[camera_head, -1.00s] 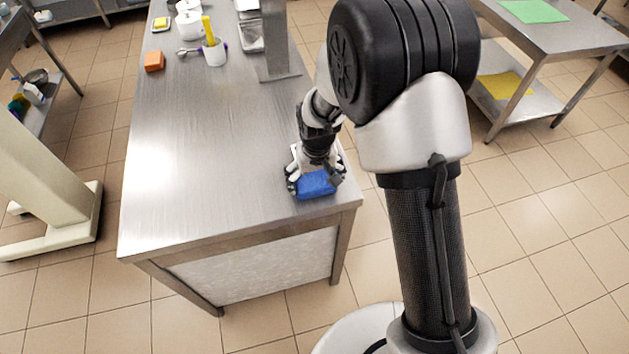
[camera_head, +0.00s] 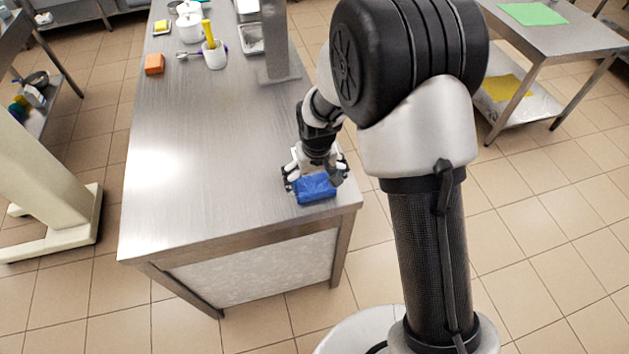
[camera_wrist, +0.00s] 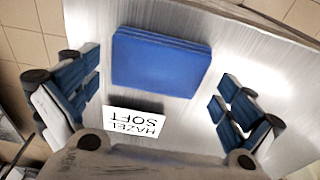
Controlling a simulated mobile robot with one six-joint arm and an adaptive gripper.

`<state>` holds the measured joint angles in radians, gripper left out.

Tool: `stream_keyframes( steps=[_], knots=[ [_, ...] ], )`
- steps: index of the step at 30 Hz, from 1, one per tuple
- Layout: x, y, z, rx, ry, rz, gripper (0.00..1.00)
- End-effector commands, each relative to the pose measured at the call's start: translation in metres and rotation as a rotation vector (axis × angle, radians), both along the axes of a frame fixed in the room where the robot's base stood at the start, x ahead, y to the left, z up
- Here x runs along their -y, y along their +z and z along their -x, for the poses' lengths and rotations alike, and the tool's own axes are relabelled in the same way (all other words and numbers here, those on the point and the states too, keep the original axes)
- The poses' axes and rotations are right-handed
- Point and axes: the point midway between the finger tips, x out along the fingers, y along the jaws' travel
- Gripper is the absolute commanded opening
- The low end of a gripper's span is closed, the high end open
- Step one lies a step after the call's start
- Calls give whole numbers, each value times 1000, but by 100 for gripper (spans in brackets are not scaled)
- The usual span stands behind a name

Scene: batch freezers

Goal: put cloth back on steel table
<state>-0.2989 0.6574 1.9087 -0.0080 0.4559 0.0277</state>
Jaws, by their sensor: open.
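The blue folded cloth (camera_head: 315,188) lies flat on the steel table (camera_head: 200,170), near its front right corner. In the wrist view the cloth (camera_wrist: 160,62) shows as a neat stack of layers resting on the bare steel. My gripper (camera_head: 315,174) is just above and behind the cloth in the head view. In the wrist view its two blue-padded fingers (camera_wrist: 155,100) are spread wide, one on each side and clear of the cloth. A white label reading "HAZEL SOFT" (camera_wrist: 134,122) shows next to the cloth, between the fingers.
An orange block (camera_head: 154,64), a white container with a yellow handle (camera_head: 214,54) and other items stand at the table's far end. A steel post (camera_head: 275,45) rises at its right edge. Another table with a green cloth (camera_head: 533,13) is at right. The table's middle is clear.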

Motion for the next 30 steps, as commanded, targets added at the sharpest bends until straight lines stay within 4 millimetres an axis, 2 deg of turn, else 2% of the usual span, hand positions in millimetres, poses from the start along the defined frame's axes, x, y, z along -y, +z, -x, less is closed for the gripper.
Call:
stream_keyframes(
  steps=[1, 6, 12, 17, 23, 26, 29, 30],
  knots=[
    [0, 14, 0, 5, 0, -1, 100],
    [1, 52, 5, 6, 0, -2, 100],
    [2, 87, 9, 3, 0, -1, 100],
    [3, 101, 11, 2, 0, -1, 100],
    [3, 104, 12, 1, 0, 0, 100],
    [8, 114, 15, 12, -8, -3, 100],
    [22, 143, 24, 34, -30, -10, 100],
    [30, 159, 31, 49, -41, -14, 100]
  ],
)
